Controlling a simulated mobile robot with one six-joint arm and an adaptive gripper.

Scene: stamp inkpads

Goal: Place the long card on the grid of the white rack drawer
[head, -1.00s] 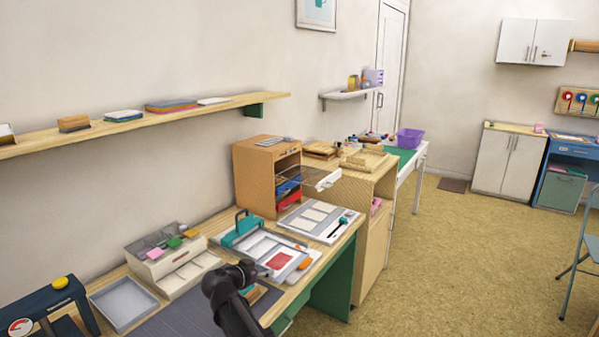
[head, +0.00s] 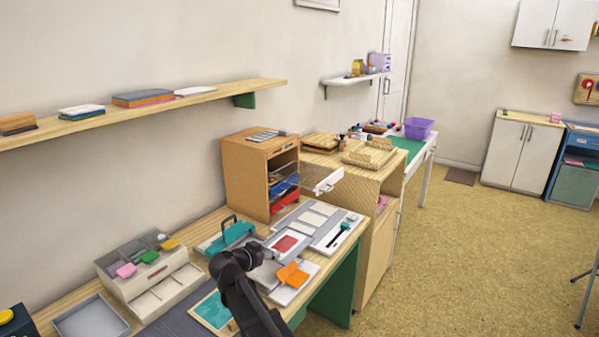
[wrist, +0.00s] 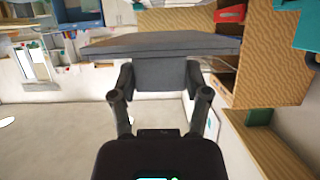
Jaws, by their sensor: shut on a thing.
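My gripper (head: 262,257) is above the front worktable, near the teal paper trimmer. In the wrist view its fingers (wrist: 163,78) are shut on a wide, flat, dark grey piece (wrist: 160,44), which looks like the long card seen nearly edge-on. In the head view the card is hard to make out against the table items. The white rack drawer (head: 327,182) sticks out from the right side of the wooden cabinet (head: 243,179), beyond my gripper. Its wire grid looks thin and faint. The gripper and card are apart from it.
A red drawer (head: 285,200) shows in the cabinet below the rack. The teal trimmer (head: 230,233), an orange piece (head: 292,274) and a beige organiser (head: 143,285) crowd the worktable. A long wall shelf (head: 215,92) runs above. The floor (head: 450,260) at right is open.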

